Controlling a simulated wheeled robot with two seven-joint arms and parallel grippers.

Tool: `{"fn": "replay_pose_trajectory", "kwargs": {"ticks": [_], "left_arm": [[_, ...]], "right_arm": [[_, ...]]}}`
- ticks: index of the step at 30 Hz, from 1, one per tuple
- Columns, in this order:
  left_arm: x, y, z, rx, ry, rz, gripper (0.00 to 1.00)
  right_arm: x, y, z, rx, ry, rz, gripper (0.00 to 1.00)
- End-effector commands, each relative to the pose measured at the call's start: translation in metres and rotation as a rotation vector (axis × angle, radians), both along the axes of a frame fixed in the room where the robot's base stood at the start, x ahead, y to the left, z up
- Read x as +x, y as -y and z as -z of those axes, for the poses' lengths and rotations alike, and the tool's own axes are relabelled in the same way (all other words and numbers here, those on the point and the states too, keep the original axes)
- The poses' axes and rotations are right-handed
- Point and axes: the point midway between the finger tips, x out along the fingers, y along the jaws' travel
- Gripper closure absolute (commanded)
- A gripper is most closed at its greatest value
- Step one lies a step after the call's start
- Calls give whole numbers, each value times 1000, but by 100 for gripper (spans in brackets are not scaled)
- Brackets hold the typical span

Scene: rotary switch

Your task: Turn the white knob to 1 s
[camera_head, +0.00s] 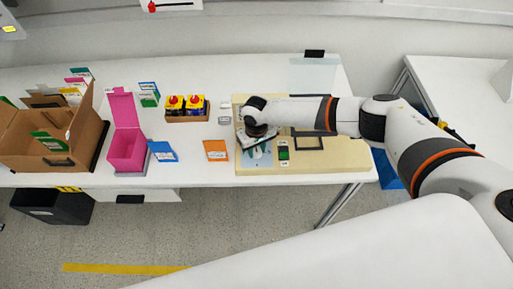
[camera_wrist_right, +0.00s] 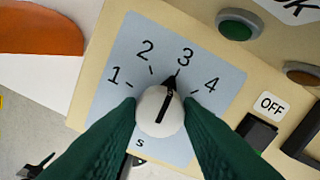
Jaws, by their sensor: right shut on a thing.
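The white knob (camera_wrist_right: 158,118) sits on a light blue dial plate (camera_wrist_right: 207,68) marked 1, 2, 3, 4 and "s" in the right wrist view. A black line on the knob points up at about the mark for 3. My right gripper (camera_wrist_right: 159,108) is shut on the knob, with one dark green finger on each side. In the head view my right gripper (camera_head: 258,131) is over the left part of the beige panel (camera_head: 340,160) and hides the knob. My left gripper is not in view.
Beside the dial are a green button (camera_wrist_right: 237,27), an OFF label (camera_wrist_right: 271,104) and a dark switch (camera_wrist_right: 257,131). An orange and white card (camera_head: 216,151) lies left of the panel. A pink box (camera_head: 126,148) and cardboard box (camera_head: 30,150) stand further left.

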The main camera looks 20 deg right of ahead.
Motion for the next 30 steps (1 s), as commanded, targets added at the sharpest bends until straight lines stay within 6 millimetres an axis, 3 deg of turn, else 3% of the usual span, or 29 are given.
{"fn": "replay_pose_trajectory", "kwargs": {"ticks": [30], "left_arm": [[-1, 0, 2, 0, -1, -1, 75]], "right_arm": [[1, 0, 0, 0, 1, -901, 91]]}}
